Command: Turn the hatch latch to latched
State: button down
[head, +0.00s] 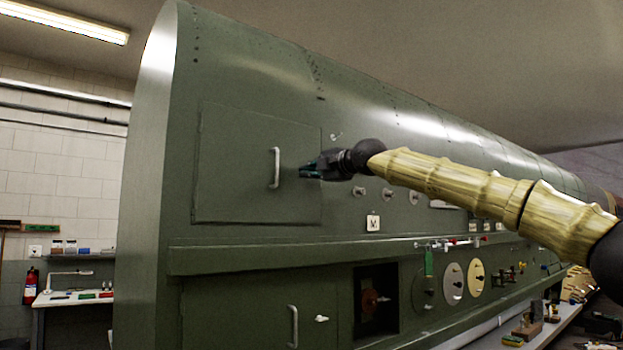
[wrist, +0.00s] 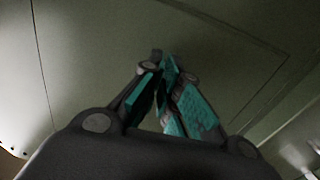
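The upper hatch (head: 240,195) is a green square panel in the fuselage side. It looks flush and carries a pale vertical handle (head: 275,167). My gripper (head: 303,171) is in front of the hatch's right part, just right of the handle and apart from it. In the wrist view its teal-padded fingers (wrist: 163,62) come together at the tips, close over a green panel with a seam. I see nothing clearly held between them. No latch shows plainly at the upper hatch; my gripper may hide it. A small pale fitting (head: 336,136) sits above my wrist.
A lower hatch (head: 250,310) has its own handle (head: 292,325) and a small white knob (head: 321,318). A ledge (head: 230,258) juts out below the upper hatch. Several knobs and round dials line the fuselage to the right. A workbench (head: 555,325) runs along the lower right.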

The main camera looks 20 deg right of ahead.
jog(key=shift+m, duration=0.3)
dwell(0.4)
jog(key=c, duration=1.7)
grip_release()
jog(key=shift+d, duration=0.1)
jog(key=shift+o, duration=0.2)
jog(key=shift+s, duration=0.1)
jog(key=v, duration=1.1)
jog(key=shift+s+d, duration=0.2)
jog(key=shift+s, duration=0.15)
